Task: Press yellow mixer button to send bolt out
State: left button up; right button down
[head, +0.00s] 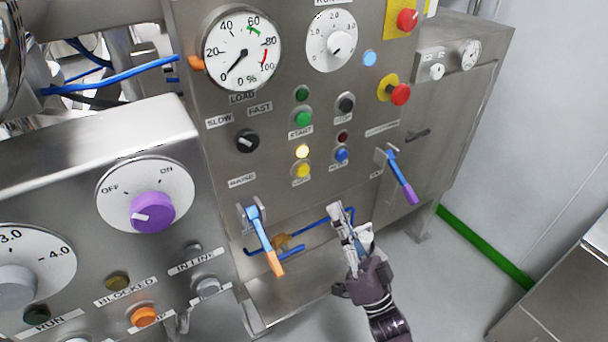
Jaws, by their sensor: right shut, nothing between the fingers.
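The yellow button (302,170) is on the steel mixer panel (275,200), in the lower row, directly under a lit pale yellow lamp (302,151). The small label below it is too blurred to read. My right gripper (338,210) is shut and empty. Its fingertips point up toward the panel, below and to the right of the yellow button and apart from it in the picture. How far they stand from the panel surface I cannot tell. No bolt is in view. My left gripper is not in view.
A blue button (341,155) sits right of the yellow one, with green buttons (303,118) above. A blue lever with orange tip (264,242) and a blue lever with purple tip (402,177) stick out. Red stop buttons (400,94) are at upper right. A second panel (90,215) stands left.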

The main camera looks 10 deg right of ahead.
aim_at(303, 170)
jog(key=shift+s+a+r+n+y, duration=0.1)
jog(key=shift+s+r+n+y, duration=0.15)
jog(key=shift+r+y, duration=0.3)
jog(key=shift+s+r+n+y, duration=0.15)
jog(key=shift+s+r+y, duration=0.2)
jog(key=shift+r, duration=0.35)
jog(key=w+a+b, duration=0.3)
jog(key=w+b, duration=0.1)
jog(key=w, duration=0.4)
jog(key=shift+a, duration=0.2)
jog(key=shift+w, duration=0.1)
dwell(0.6)
jog(key=shift+w+a, duration=0.15)
jog(key=shift+w, duration=0.25)
